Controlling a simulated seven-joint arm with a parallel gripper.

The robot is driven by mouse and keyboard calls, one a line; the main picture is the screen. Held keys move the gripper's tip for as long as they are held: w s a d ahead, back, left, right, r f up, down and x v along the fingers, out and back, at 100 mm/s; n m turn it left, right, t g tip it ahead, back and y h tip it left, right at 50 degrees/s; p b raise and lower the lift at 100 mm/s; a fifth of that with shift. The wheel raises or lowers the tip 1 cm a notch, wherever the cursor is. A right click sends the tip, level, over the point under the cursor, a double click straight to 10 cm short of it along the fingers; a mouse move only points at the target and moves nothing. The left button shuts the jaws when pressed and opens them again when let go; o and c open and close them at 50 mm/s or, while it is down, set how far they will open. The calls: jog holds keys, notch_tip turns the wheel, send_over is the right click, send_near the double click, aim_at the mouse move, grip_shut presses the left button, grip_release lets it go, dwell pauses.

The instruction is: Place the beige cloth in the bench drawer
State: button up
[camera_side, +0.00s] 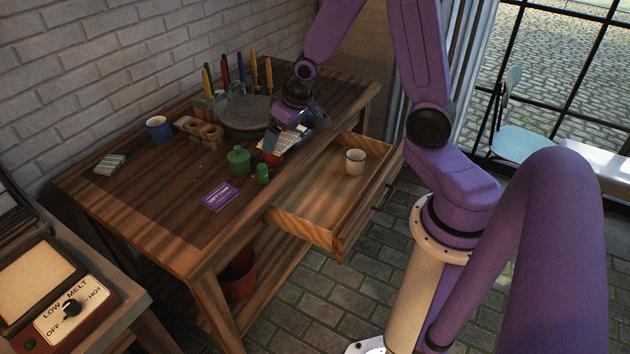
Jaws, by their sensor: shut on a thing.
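The bench drawer (315,211) is pulled out from the front of the wooden bench. My gripper (297,127) is low over the bench top, behind the open drawer and in front of the round grey wheel. A pale patch that looks like the beige cloth (287,141) shows at its fingers. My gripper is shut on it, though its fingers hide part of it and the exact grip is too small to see.
A green bottle (239,161), a small green jar (263,173) and a purple card (219,196) lie left of my gripper. The grey wheel (246,115) and upright tools stand behind. The drawer's near part is empty.

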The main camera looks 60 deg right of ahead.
jog(key=shift+w+a+f, duration=0.1)
jog(key=shift+f, duration=0.55)
jog(key=shift+w+a+f, duration=0.1)
jog(key=shift+f, duration=0.5)
notch_tip(320, 180, down, 6)
jog(key=m+g+h, duration=0.3)
jog(key=m+h, duration=0.1)
jog(key=m, duration=1)
send_over(323, 211)
jog(key=a, duration=0.1)
notch_tip(323, 211, down, 16)
jog(key=shift+s+a+f, duration=0.1)
jog(key=shift+s+f, duration=0.05)
jog(key=shift+f, duration=1.7)
jog(key=shift+s+a+f, duration=0.1)
jog(key=shift+s+f, duration=0.05)
jog(key=shift+f, duration=1.65)
jog(key=shift+f, duration=0.1)
jog(key=o, duration=0.7)
jog(key=shift+o, duration=0.4)
